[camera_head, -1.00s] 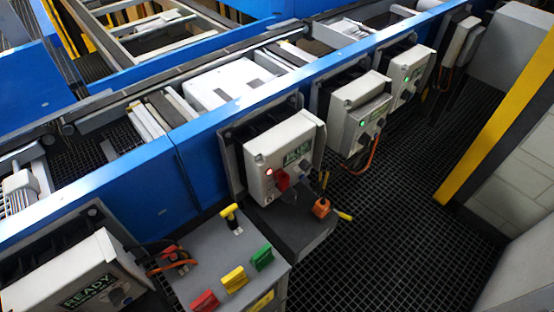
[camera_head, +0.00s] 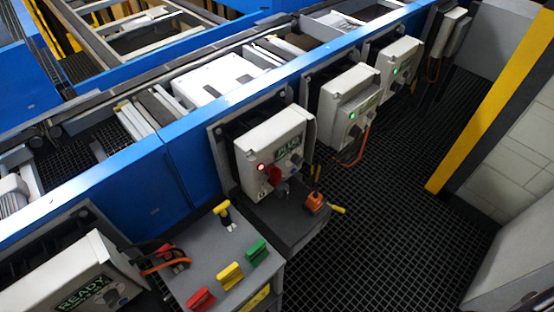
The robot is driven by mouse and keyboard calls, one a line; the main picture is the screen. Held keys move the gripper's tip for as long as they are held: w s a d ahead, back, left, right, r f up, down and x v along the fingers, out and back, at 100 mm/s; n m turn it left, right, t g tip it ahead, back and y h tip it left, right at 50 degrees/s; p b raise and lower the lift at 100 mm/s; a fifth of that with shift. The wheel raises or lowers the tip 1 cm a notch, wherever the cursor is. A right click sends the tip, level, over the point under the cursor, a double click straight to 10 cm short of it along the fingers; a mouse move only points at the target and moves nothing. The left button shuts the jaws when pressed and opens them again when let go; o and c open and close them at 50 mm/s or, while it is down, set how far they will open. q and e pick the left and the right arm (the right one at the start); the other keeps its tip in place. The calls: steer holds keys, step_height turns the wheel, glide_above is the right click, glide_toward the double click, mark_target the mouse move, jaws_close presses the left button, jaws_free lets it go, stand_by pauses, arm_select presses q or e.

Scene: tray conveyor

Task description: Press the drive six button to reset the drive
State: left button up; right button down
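Several white drive boxes hang along the blue conveyor side. The middle box (camera_head: 262,150) has a lit red lamp, a red part and a dark label on its front. Two boxes farther right, one (camera_head: 347,100) and another (camera_head: 399,62), each show a green light. A box at the lower left (camera_head: 72,275) has a label reading READY. I cannot tell which box is drive six, and its button is too small to make out. Neither of my grippers is in view.
A grey panel (camera_head: 200,262) with red, yellow and green blocks stands before the conveyor. A dark box (camera_head: 290,222) with an orange item (camera_head: 314,202) sits beside it. The dark grid floor (camera_head: 390,220) is open at right, bounded by a yellow post (camera_head: 490,100).

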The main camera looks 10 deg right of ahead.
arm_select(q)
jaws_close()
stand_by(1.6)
